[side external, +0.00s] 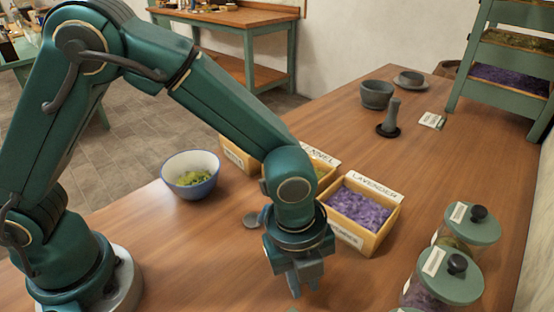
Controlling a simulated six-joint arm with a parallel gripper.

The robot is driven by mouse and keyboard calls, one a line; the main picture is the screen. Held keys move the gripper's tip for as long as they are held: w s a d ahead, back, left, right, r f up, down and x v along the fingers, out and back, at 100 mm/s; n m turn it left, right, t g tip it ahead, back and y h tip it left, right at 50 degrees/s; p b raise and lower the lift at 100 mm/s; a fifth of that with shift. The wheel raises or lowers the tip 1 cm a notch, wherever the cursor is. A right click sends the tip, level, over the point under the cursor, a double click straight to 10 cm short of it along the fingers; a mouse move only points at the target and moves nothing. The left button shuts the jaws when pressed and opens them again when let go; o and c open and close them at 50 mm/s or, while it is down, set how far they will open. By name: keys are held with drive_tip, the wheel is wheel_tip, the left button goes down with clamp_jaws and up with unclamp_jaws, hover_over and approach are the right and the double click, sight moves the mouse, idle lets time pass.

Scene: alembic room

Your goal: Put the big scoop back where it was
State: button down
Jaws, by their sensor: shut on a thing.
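My gripper (297,284) points down over the table in front of the lavender box. Its fingers are close together, shut on the big scoop, which is mostly hidden by the fingers and wrist. A small grey rounded metal piece (251,220) shows just left of my wrist, near the tabletop. I cannot tell whether it is part of the held scoop or a separate one. The lavender box (383,240), a wooden box of purple flowers, is right of my wrist. A second labelled box (322,160) with yellow-green content is partly hidden behind my arm.
A third box (237,158) stands farther left. A white-and-blue bowl (190,175) of green herbs is left of the boxes. Lidded jars (443,277) stand at the right front. A mortar (377,95) and a pestle on a dark base (390,120) stand farther back.

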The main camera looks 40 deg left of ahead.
drive_tip(key=c, duration=0.8)
unclamp_jaws()
drive_tip(key=shift+f, duration=0.1)
drive_tip(key=r, duration=0.7)
drive_tip(key=s+r, duration=0.1)
drive_tip(key=r, duration=0.3)
drive_tip(key=shift+a, duration=0.35)
drive_tip(key=s+a+r+n+t, duration=0.2)
drive_tip(key=s+a+n, duration=0.1)
drive_tip(key=a+n, duration=0.6)
drive_tip(key=s+a+r+n+t, duration=0.2)
drive_tip(key=s+a+n, duration=0.2)
drive_tip(key=a+n, duration=0.5)
drive_tip(key=shift+n+y, duration=0.4)
drive_tip(key=shift+n, duration=2.4)
